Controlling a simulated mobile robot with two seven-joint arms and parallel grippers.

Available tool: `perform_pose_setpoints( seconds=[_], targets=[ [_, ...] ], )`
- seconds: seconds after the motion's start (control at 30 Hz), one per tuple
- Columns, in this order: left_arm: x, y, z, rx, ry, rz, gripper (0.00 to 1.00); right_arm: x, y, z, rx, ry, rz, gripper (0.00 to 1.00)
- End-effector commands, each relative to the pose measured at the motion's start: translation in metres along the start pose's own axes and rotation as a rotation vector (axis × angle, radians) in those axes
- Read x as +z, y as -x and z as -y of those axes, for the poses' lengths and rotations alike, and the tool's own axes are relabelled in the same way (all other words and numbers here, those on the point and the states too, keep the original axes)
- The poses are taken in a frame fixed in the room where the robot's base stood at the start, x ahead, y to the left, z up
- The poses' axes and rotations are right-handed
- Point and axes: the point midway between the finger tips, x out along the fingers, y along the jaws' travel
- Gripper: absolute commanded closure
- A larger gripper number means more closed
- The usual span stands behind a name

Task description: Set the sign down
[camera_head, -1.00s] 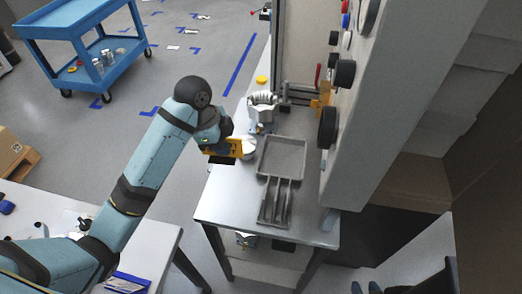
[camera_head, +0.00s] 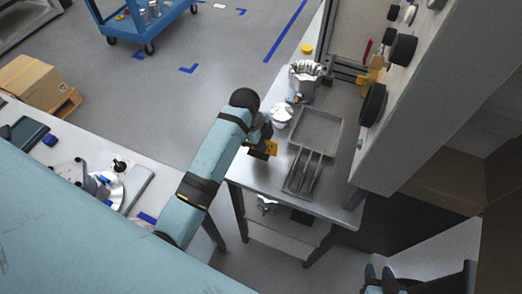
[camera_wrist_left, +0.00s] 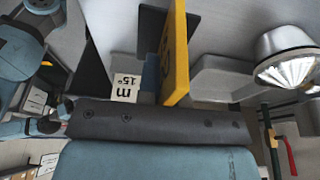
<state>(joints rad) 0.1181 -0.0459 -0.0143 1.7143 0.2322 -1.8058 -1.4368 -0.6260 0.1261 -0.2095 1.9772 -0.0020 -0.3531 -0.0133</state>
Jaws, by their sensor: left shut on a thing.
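The yellow sign (camera_head: 271,147) is at the left edge of the steel table (camera_head: 250,178), beside a silver round part. In the left wrist view the sign (camera_wrist_left: 176,55) stands edge-on as a yellow plate between the jaws. My left gripper (camera_head: 264,138) is shut on it. The arm hides part of the sign, and I cannot tell whether its lower edge touches the table. My right gripper (camera_head: 379,272) shows at the bottom right, away from the table, with its dark fingers apart and nothing visible between them.
A grey tray (camera_head: 342,132) with slotted bars lies right of the sign. The silver round part (camera_head: 282,115) and a finned metal housing (camera_head: 304,78) stand behind. A machine panel with black knobs (camera_head: 373,104) borders the right. The table's front left strip is bare.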

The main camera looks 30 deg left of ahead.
Motion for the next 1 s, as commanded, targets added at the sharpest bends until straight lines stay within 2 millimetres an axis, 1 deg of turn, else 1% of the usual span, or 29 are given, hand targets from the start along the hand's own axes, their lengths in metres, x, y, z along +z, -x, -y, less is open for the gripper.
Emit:
perform_pose_setpoints(
  seconds=[0.07,0.23,0.33,0.4,0.77,0.8,0.87,0.9,1.0],
  targets=[
    [0.002,-0.006,0.000,0.002,0.001,0.000,1.00,0.000,0.000,0.000,0.002,-0.005,0.002,0.63],
    [0.008,-0.030,0.000,0.003,0.001,-0.001,1.00,-0.001,0.001,0.000,0.008,-0.022,0.005,0.63],
    [0.011,-0.040,0.000,0.001,0.001,0.000,1.00,-0.001,0.000,0.001,0.012,-0.034,0.007,0.63],
    [0.012,-0.043,0.000,0.001,0.000,0.000,1.00,0.000,-0.001,0.001,0.013,-0.038,0.009,0.63],
    [0.013,-0.047,0.000,-0.001,-0.001,0.001,1.00,0.002,-0.002,0.000,0.012,-0.031,0.012,0.63],
    [0.013,-0.046,0.000,-0.001,0.000,0.000,0.85,0.002,-0.002,0.000,0.012,-0.030,0.011,0.63],
    [0.013,-0.046,0.000,-0.001,0.000,0.000,0.71,0.001,-0.002,0.000,0.011,-0.030,0.010,0.63],
    [0.013,-0.046,0.000,-0.001,0.000,0.000,0.68,0.001,-0.002,0.000,0.010,-0.029,0.009,0.63],
    [0.013,-0.046,0.000,0.000,0.000,0.000,0.68,-0.001,-0.002,0.001,0.009,-0.029,0.006,0.63]
  ],
)
